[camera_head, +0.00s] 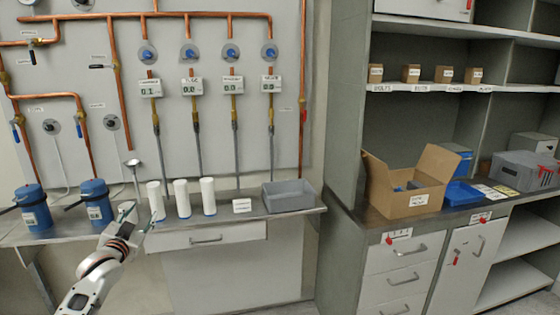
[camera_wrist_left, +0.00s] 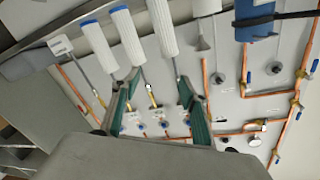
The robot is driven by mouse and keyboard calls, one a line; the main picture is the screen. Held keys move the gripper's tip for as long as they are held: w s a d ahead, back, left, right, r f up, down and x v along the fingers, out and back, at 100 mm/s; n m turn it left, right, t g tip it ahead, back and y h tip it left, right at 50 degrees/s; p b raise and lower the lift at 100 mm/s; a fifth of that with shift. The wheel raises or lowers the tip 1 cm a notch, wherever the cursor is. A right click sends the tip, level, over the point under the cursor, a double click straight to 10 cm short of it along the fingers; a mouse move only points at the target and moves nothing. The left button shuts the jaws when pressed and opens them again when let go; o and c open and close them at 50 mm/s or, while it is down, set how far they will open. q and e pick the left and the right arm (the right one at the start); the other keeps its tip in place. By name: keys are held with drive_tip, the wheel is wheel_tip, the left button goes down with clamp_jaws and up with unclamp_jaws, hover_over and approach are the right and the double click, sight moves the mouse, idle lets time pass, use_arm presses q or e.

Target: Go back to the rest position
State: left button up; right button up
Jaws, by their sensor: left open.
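My left gripper (camera_head: 137,218) is at the front edge of the metal bench, just left of and in front of the leftmost white cylinder (camera_head: 155,197). In the left wrist view its green fingers (camera_wrist_left: 158,82) are spread apart with nothing between them. Two more white cylinders, a middle one (camera_head: 181,197) and a right one (camera_head: 208,196), stand upright on the bench in a row. They also show, upside down, in the left wrist view (camera_wrist_left: 129,38). My right gripper is in neither view.
A grey bin (camera_head: 287,196) sits at the bench's right end. Copper pipes (camera_head: 155,14) and gauges line the wall. A cardboard box (camera_head: 412,180) is on the right-hand counter. Bench space (camera_head: 226,204) before the bin is mostly clear.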

use_arm(q)
drive_tip(key=s+d+f+g+h, duration=0.1)
drive_tip(key=s+d+f+g, duration=0.1)
drive_tip(key=s+d+f, duration=0.65)
drive_tip(key=s+d+f+g+h, duration=0.15)
drive_tip(key=s+d+f, duration=0.25)
drive_tip(key=s+f, duration=0.95)
drive_tip(key=s+d+f+g, duration=0.1)
drive_tip(key=s+d+f, duration=0.2)
drive_tip(key=s, duration=0.5)
drive_tip(key=s+d+f+g+h, duration=0.1)
drive_tip(key=s+d+f, duration=0.3)
drive_tip(key=s, duration=0.4)
drive_tip(key=s+d+f+g+h, duration=0.1)
drive_tip(key=s+d+f, duration=0.2)
drive_tip(key=s+f, duration=0.2)
drive_tip(key=s, duration=0.3)
drive_tip(key=shift+s+d, duration=0.15)
drive_tip(key=shift+d, duration=0.1)
drive_tip(key=shift+g, duration=0.25)
drive_tip(key=c, duration=0.5)
drive_tip(key=shift+o, duration=0.2)
